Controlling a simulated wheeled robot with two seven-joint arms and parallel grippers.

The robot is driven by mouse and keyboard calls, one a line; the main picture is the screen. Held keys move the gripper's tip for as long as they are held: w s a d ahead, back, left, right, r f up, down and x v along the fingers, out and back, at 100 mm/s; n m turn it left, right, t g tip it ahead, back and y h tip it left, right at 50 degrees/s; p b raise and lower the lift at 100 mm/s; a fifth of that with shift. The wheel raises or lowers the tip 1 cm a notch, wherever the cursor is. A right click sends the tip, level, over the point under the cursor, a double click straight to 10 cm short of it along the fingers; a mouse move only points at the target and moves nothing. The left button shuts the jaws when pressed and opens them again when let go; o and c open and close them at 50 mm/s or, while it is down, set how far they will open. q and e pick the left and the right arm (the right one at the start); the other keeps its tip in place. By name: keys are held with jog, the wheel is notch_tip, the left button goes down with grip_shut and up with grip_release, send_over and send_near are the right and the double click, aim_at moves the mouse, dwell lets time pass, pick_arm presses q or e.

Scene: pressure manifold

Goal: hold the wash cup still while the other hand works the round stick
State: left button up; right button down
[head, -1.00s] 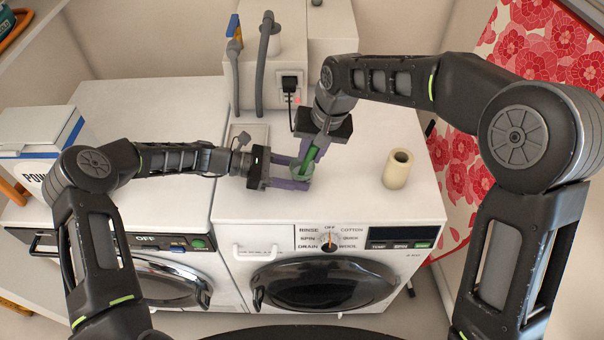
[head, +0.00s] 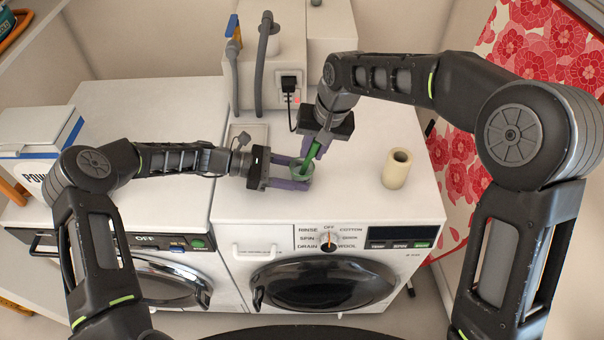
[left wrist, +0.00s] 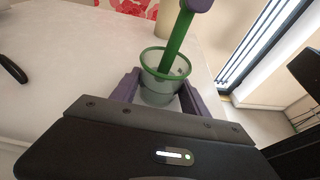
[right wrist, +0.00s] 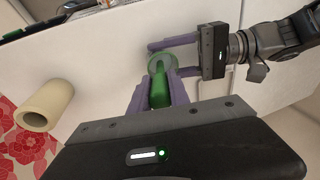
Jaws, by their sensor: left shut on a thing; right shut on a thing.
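The wash cup (head: 300,172) is a small translucent cup with a green rim, standing on the right-hand washing machine top. In the left wrist view the cup (left wrist: 158,88) sits between the purple fingers of my left gripper (left wrist: 160,92), which is shut on it. The round stick (head: 311,154) is green and leans in the cup, its lower end inside. My right gripper (head: 322,145) is above the cup and shut on the stick's upper part. In the right wrist view the stick (right wrist: 158,90) runs from between the fingers down into the cup.
A cream hollow cylinder (head: 397,169) stands to the right on the same machine top. A grey box with hoses and a plug (head: 290,83) stands behind. A powder box (head: 38,140) is at the far left. The machine top in front is clear.

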jog(key=shift+v, duration=3.25)
jog(key=shift+w+a+v, duration=0.1)
jog(key=shift+a+v, duration=0.1)
jog(key=shift+v, duration=0.75)
jog(key=shift+w+a+v, duration=0.15)
jog(key=shift+a+v, duration=0.05)
jog(key=shift+v, duration=0.75)
jog(key=shift+r, duration=0.1)
pick_arm(q)
jog(key=o, duration=1.1)
jog(key=shift+c, duration=0.2)
jog(key=shift+a, duration=0.1)
